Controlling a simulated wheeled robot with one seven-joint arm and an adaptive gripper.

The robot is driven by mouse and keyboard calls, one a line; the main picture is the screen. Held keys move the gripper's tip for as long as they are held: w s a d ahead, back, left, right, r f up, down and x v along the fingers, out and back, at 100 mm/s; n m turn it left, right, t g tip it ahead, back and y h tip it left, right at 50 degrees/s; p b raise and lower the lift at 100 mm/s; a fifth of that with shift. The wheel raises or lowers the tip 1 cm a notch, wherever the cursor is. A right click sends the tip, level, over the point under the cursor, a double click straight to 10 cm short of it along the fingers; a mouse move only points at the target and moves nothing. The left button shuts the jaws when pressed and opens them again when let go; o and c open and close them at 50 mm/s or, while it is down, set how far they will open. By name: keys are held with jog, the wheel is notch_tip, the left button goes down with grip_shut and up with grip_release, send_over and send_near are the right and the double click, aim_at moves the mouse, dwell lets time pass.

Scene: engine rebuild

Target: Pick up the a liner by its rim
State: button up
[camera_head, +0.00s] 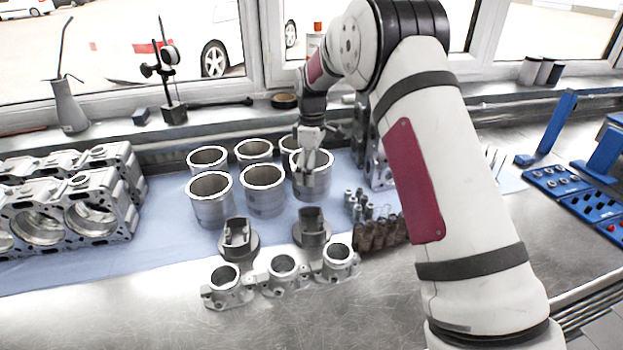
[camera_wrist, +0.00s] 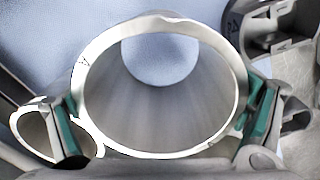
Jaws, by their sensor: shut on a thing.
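The gripped liner (camera_head: 313,191) is a grey metal cylinder with a bright rim, at the front right of a group of several liners. My gripper (camera_head: 311,160) is over it in the head view. In the wrist view, its two green-padded fingers (camera_wrist: 163,128) press on opposite outer sides of the liner (camera_wrist: 112,90) near the rim, with its open bore between them. The liner looks upright. I cannot tell whether its base touches the blue mat (camera_head: 130,257).
Other liners stand close by, including the front middle one (camera_head: 263,198) and front left one (camera_head: 209,208). Two pistons (camera_head: 311,233) stand in front, with throttle-like housings (camera_head: 283,273) nearer. Engine blocks (camera_head: 70,205) are at left. Small parts (camera_head: 360,205) lie just right of the gripped liner.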

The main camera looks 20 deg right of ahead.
notch_tip(320, 180, up, 18)
jog(key=b, duration=0.2)
dwell(2.0)
jog(key=shift+s, duration=0.1)
